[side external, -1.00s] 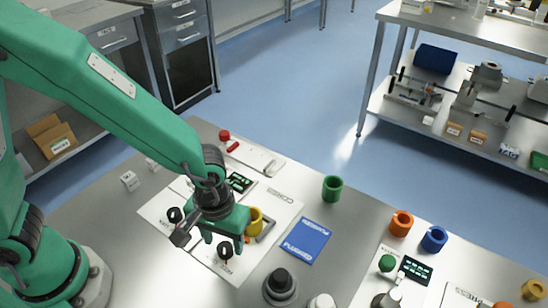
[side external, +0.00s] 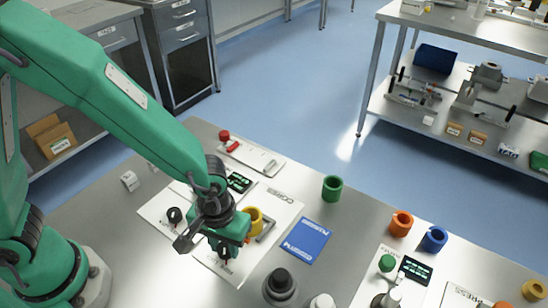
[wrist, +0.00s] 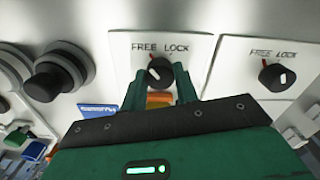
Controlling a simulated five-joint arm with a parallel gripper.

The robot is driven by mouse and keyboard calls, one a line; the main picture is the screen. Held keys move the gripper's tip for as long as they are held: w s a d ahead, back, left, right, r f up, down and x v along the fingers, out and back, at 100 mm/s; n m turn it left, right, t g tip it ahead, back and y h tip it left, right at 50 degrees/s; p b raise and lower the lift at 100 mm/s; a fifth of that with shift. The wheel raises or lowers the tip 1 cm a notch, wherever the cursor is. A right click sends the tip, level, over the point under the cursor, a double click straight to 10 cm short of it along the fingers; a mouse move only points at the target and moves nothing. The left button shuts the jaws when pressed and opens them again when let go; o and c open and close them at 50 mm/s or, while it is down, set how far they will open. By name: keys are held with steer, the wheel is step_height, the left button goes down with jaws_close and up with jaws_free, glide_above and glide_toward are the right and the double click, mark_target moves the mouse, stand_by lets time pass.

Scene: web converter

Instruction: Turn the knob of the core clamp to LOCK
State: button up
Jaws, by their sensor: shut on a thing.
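The knob sits on a white plate (wrist: 124,50) printed FREE on the left and LOCK on the right.
A second black knob (wrist: 276,76) on its own FREE/LOCK plate is at right in the wrist view. A yellow ring (side external: 254,218) stands close to my gripper. A blue card (side external: 306,241), a green cup (side external: 332,188) and a dark round knob (side external: 280,284) lie further right.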

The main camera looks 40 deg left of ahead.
steer(key=shift+m, duration=0.4)
steer(key=m, duration=1.1)
steer(key=shift+m, duration=2.1)
steer(key=o, duration=1)
